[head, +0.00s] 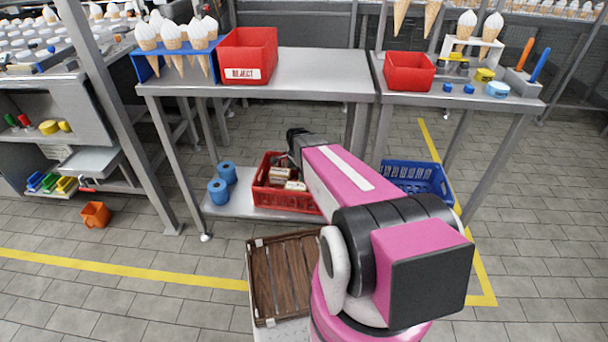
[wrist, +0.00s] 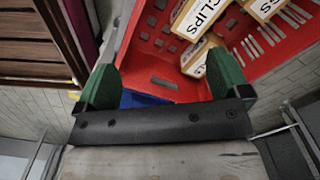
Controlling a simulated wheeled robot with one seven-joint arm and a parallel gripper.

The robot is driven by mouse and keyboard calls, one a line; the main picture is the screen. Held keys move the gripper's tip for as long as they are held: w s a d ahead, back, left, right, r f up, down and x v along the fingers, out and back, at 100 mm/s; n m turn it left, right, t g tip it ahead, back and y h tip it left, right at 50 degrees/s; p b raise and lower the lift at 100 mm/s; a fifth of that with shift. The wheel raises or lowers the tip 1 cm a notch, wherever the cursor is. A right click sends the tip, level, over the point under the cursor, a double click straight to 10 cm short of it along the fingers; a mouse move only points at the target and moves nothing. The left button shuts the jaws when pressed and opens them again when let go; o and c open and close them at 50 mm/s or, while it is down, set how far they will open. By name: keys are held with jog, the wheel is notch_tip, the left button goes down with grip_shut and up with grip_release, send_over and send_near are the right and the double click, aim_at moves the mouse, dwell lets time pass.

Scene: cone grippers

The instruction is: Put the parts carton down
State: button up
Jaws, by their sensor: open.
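Small tan cartons with white labels lie in the red crate (head: 262,197) on the low shelf under the bench. In the wrist view, a carton labelled "CLIPS" (wrist: 205,12) lies in the crate (wrist: 165,45), with another carton (wrist: 262,8) to its right and a third (wrist: 197,60) below it. Which one is the parts carton I cannot tell. My gripper (wrist: 168,80) is open, its green fingertips apart with no carton between them, over the crate's near side. In the head view my arm partly hides the crate, and the fingertips are not clear.
A wooden slatted crate (head: 283,275) stands in front of the shelf. Blue rolls (head: 218,191) stand left of the red crate, and a blue basket (head: 420,178) is at right. The steel bench (head: 310,75) above bears a red reject bin (head: 247,52). Floor at left is mostly clear.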

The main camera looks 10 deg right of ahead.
jog(key=s+r+n, duration=1.1)
jog(key=s+n, duration=0.3)
jog(key=s, duration=0.1)
jog(key=shift+s+a+r+n, duration=0.15)
jog(key=shift+a+r+n, duration=0.05)
jog(key=shift+r+n, duration=0.15)
